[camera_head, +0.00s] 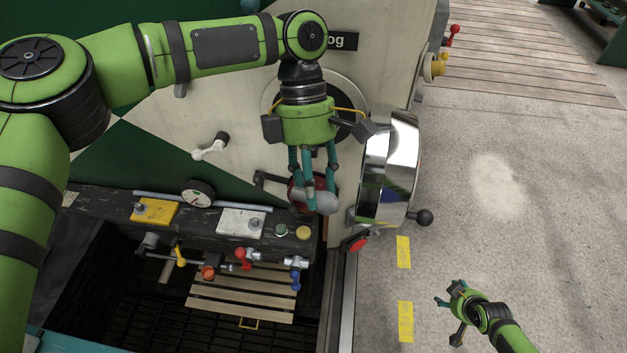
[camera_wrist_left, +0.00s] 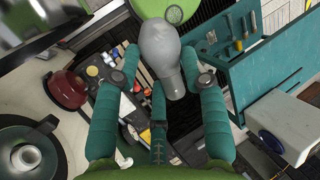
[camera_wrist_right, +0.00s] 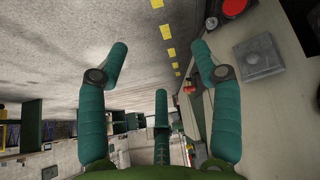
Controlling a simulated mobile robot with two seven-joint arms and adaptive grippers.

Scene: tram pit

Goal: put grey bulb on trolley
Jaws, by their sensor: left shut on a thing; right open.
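The grey bulb (camera_head: 323,202) is held between the teal fingers of my left gripper (camera_head: 316,196), in front of the cream and green panel. My right gripper (camera_head: 450,295) is low at the right over the grey floor. Its fingers are spread and empty in the right wrist view (camera_wrist_right: 160,62). In the left wrist view, a teal structure with tools (camera_wrist_left: 240,42) stands at the right; I cannot tell whether it is the trolley.
A chrome ring lamp housing (camera_head: 388,165) with a black knob (camera_head: 424,217) stands right of the left gripper. Below left is a dark pit with a wooden slatted rack (camera_head: 245,292) and a ledge with valves and a gauge (camera_head: 198,194). The floor at right is open.

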